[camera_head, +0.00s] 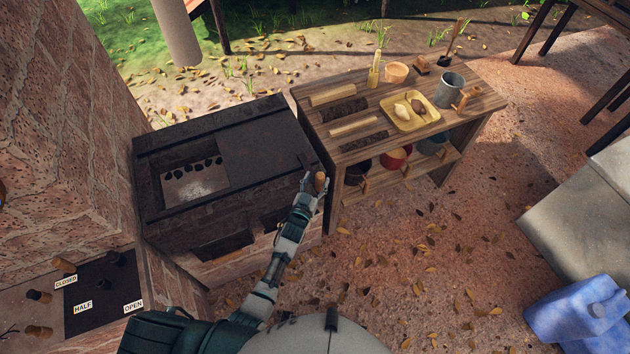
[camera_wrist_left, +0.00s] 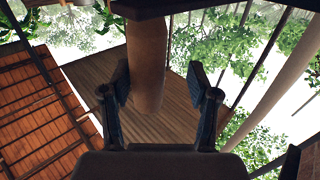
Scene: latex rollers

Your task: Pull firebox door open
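The firebox (camera_head: 262,150) is a dark, rusty metal box on a brick base at the left of the head view, with an opening in its top. A brown wooden handle (camera_head: 320,181) stands out near its right front corner; I cannot make out the door's edges. My left gripper (camera_head: 313,183) is at this handle. In the left wrist view, the handle (camera_wrist_left: 147,60) hangs down between the two open fingers of the left gripper (camera_wrist_left: 158,83). A gap shows on the right side, and the left finger is close to the handle. My right gripper is out of view.
A panel (camera_head: 103,290) marked CLOSED, HALF and OPEN lies at lower left.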

